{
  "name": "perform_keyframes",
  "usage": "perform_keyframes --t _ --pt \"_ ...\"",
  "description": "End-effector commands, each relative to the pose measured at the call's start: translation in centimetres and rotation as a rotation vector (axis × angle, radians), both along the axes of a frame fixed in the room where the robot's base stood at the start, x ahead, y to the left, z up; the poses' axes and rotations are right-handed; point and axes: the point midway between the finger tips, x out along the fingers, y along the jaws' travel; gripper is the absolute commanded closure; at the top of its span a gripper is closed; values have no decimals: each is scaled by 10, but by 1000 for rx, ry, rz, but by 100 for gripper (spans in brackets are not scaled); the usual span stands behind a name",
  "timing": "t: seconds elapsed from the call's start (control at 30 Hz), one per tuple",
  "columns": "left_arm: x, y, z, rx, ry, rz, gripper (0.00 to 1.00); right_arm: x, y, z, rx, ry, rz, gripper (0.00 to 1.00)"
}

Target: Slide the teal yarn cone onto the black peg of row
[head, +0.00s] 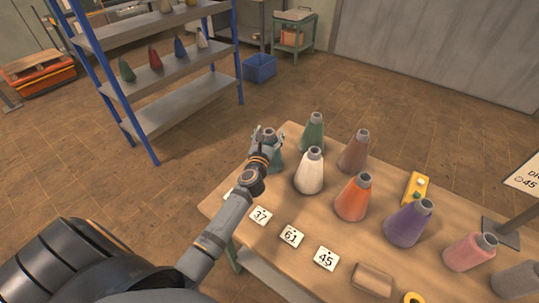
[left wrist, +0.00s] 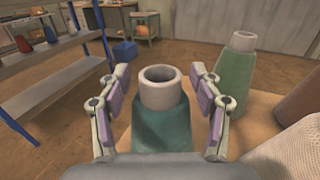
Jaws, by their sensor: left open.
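The teal yarn cone (left wrist: 163,122) stands upright between the two spread fingers of my left gripper (left wrist: 158,95) in the left wrist view. Its grey tube top is open, and there are gaps between the fingers and the tube. In the head view my left gripper (head: 266,136) is at the far left corner of the table, partly covering the teal cone (head: 277,161). The left gripper is open. I cannot make out a black peg in either view. My right gripper is not in view.
Green (head: 312,133), white (head: 309,172), brown (head: 355,152), orange (head: 353,198) and purple (head: 408,222) cones crowd the wooden table (head: 285,212). Number cards lie along its near edge. A blue-posted shelf (head: 185,103) with more cones stands beyond, across open floor.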

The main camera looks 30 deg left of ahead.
Motion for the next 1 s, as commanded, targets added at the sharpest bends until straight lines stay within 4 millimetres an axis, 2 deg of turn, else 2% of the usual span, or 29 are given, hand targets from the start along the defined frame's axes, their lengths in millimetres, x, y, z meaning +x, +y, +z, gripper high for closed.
perform_keyframes --t 0.07,0.2,0.67,1.0 --pt "1 0 0 0 0 0 35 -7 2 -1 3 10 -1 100" --pt "1 0 0 0 0 0 36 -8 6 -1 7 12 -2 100" --pt "0 0 0 0 1 0 99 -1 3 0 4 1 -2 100" --pt "1 0 1 1 -2 -1 100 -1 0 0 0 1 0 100"
